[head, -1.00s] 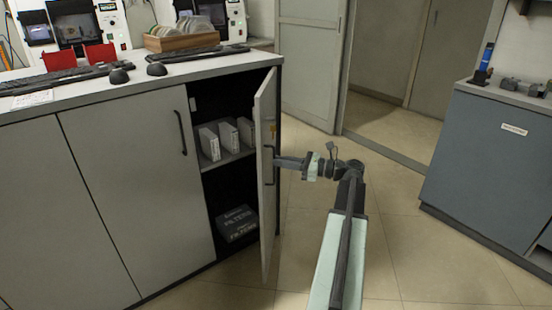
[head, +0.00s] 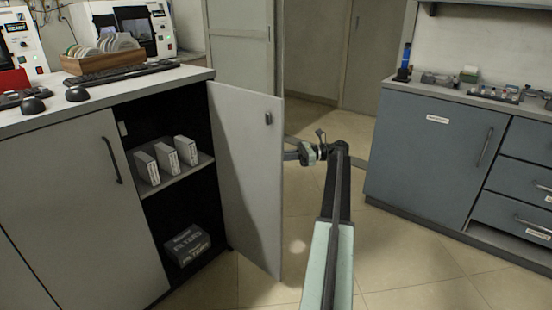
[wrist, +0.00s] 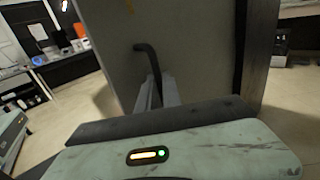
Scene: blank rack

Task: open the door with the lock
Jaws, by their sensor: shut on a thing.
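The door with the lock (head: 246,175) is a pale grey cabinet door, standing wide open with its inner side facing the head camera. A small dark lock body (head: 268,117) shows near its upper free edge. In the wrist view the door's outer face (wrist: 190,55) fills the middle, with a dark bar handle (wrist: 149,62). My gripper (wrist: 158,92) is shut on the lower part of that handle. In the head view the door hides the fingertips and the handle.
The open cabinet holds several white boxes (head: 166,158) on a shelf (head: 180,178) and a dark filters box (head: 187,245) at the bottom. A blue-grey cabinet (head: 425,155) stands at right. Floor (head: 400,255) between them is clear.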

